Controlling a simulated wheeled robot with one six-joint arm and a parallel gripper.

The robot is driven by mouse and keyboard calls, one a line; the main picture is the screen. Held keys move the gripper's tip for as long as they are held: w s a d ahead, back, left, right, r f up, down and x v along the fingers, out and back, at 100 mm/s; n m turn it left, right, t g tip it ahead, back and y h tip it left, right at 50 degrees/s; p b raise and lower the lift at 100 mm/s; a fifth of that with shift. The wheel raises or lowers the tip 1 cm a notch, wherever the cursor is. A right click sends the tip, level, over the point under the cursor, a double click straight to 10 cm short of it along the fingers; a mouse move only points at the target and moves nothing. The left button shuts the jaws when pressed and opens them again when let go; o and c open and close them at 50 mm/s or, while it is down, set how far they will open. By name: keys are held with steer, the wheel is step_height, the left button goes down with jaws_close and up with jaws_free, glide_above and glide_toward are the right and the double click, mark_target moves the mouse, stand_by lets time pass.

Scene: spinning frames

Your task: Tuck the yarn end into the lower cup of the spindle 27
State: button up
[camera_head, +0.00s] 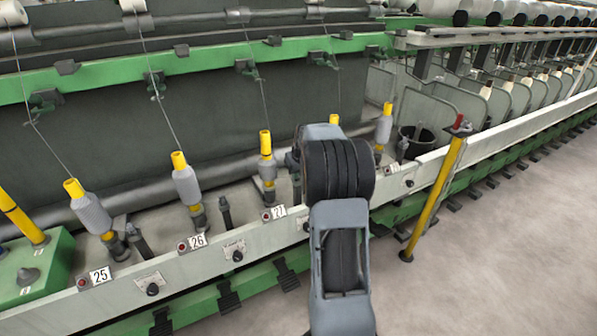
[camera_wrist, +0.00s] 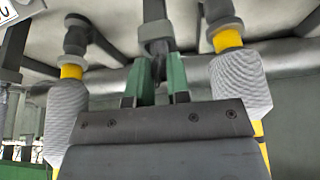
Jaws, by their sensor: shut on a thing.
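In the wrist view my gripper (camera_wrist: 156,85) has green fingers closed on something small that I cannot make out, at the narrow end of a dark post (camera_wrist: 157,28). Bobbins stand on both sides, left (camera_wrist: 66,110) and right (camera_wrist: 238,82). I cannot pick out the yarn end.
Spindle 26 (camera_head: 187,185) and spindle 25 (camera_head: 90,210) stand to the left, with dark posts beside them. A pale front rail (camera_head: 180,272) runs along the machine. A yellow post (camera_head: 435,195) stands at the right, by the clear floor (camera_head: 510,225).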

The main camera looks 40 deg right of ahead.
steer(key=o, duration=0.7)
steer(key=shift+r, duration=0.1)
steer(key=p+v, duration=0.2)
steer(key=v, duration=1.1)
steer(key=shift+a+r, duration=0.1)
steer(key=shift+r, duration=0.25)
step_height(320, 180, down, 3)
steer(key=s+a+m+g, duration=0.1)
steer(key=s+a+m, duration=0.1)
steer(key=s, duration=0.1)
steer(key=s+a+r+n+p, duration=0.1)
steer(key=s+a+r+p, duration=0.3)
steer(key=a, duration=0.4)
steer(key=s+a+r+n+p, duration=0.2)
steer(key=s+a+r+p, duration=0.3)
steer(key=s+a+p, duration=0.1)
steer(key=s+a+r+n+p, duration=0.1)
steer(key=s+a+r+p, duration=0.3)
steer(key=a, duration=0.5)
steer(key=shift+s+a+r+n+y+p, duration=0.1)
steer(key=shift+s+a+n+y+p, duration=0.1)
steer(key=shift+s+p, duration=0.4)
steer(key=shift+s+a+r+n+y+p, duration=0.1)
steer(key=shift+s+a+r+y+p, duration=0.1)
steer(key=shift+s+p, duration=0.3)
